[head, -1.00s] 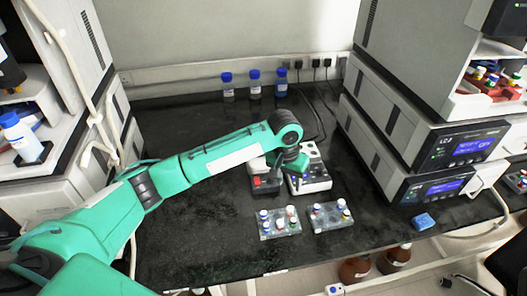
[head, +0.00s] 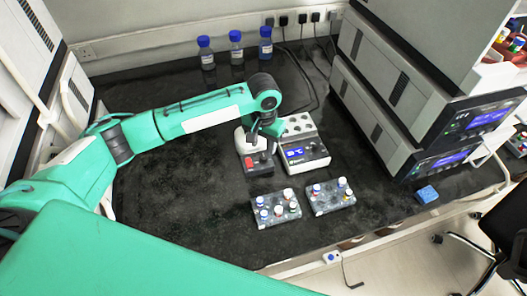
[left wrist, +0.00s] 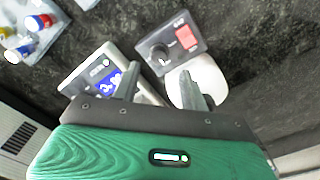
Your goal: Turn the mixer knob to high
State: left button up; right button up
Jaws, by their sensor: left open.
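The mixer (head: 254,163) is a small grey device with a red switch on its dark front panel. In the left wrist view the mixer (left wrist: 183,50) shows a black knob (left wrist: 158,53) beside the red switch (left wrist: 187,38), and a white round head (left wrist: 205,78). The knob's setting is too small to read. My left gripper (head: 267,133) hangs above the mixer's back right side. In the left wrist view the open fingers of my left gripper (left wrist: 158,84) are apart and empty, with the knob ahead of the gap, not touched. My right gripper is not in view.
A white device with a blue display (head: 306,154) stands close right of the mixer. Two vial racks (head: 275,218) (head: 331,205) lie in front. Three blue-capped bottles (head: 236,52) stand at the back. Stacked instruments (head: 400,100) fill the right. The bench left of the mixer is clear.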

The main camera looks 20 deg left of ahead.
aim_at(264, 157)
pick_arm(q)
notch_tip(264, 157, down, 4)
jog(key=shift+s+f, duration=0.1)
jog(key=shift+f, duration=0.55)
jog(key=c, duration=0.9)
grip_shut()
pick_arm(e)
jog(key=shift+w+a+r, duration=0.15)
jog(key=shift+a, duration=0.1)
